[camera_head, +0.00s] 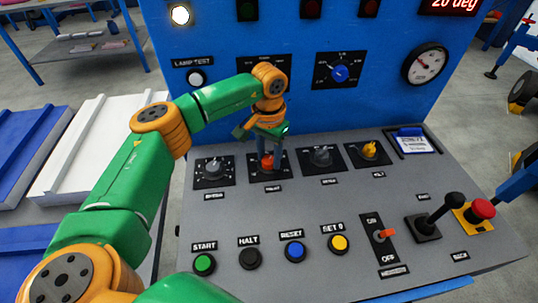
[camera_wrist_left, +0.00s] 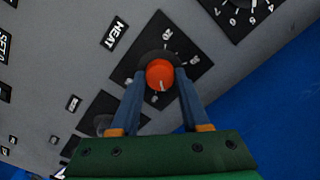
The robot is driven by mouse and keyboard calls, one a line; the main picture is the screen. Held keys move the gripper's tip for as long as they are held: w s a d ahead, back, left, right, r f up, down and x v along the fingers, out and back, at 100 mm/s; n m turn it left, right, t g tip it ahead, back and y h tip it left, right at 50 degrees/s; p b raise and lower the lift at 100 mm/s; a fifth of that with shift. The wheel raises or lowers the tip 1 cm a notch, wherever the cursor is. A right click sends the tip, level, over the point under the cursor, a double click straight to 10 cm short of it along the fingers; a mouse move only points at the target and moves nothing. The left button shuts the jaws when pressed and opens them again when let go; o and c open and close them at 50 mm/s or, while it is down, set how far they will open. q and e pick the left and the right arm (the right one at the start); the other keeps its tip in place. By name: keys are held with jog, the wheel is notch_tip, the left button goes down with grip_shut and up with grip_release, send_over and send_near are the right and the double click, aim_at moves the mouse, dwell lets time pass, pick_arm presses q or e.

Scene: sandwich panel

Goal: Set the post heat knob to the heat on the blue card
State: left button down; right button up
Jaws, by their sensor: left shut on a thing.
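My left gripper (camera_head: 268,155) reaches down onto the red-orange knob (camera_head: 267,162) on a black dial plate in the back row of the panel. In the left wrist view its two blue fingers (camera_wrist_left: 161,78) stand on either side of the red knob (camera_wrist_left: 160,73) and are shut on it. A label reading HEAT (camera_wrist_left: 118,32) lies beside that plate. The knob's white mark points toward the gripper side; the dial numbers are only partly readable. A blue-and-white card (camera_head: 411,141) sits in a black frame at the panel's back right; its writing is too small to read.
Other knobs flank the red one: grey (camera_head: 213,169), grey (camera_head: 320,157) and yellow (camera_head: 370,150). Push buttons (camera_head: 294,252), a toggle, a black lever (camera_head: 440,215) and a red mushroom button (camera_head: 482,209) stand in front. The blue upright panel (camera_head: 215,50) rises close behind.

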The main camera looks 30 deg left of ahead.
aim_at(269, 159)
pick_arm(q)
jog(key=shift+s+f+m, duration=0.1)
jog(key=shift+m, duration=0.5)
jog(key=shift+c, duration=1.9)
grip_release()
notch_tip(269, 159, up, 7)
jog(key=shift+r, duration=0.15)
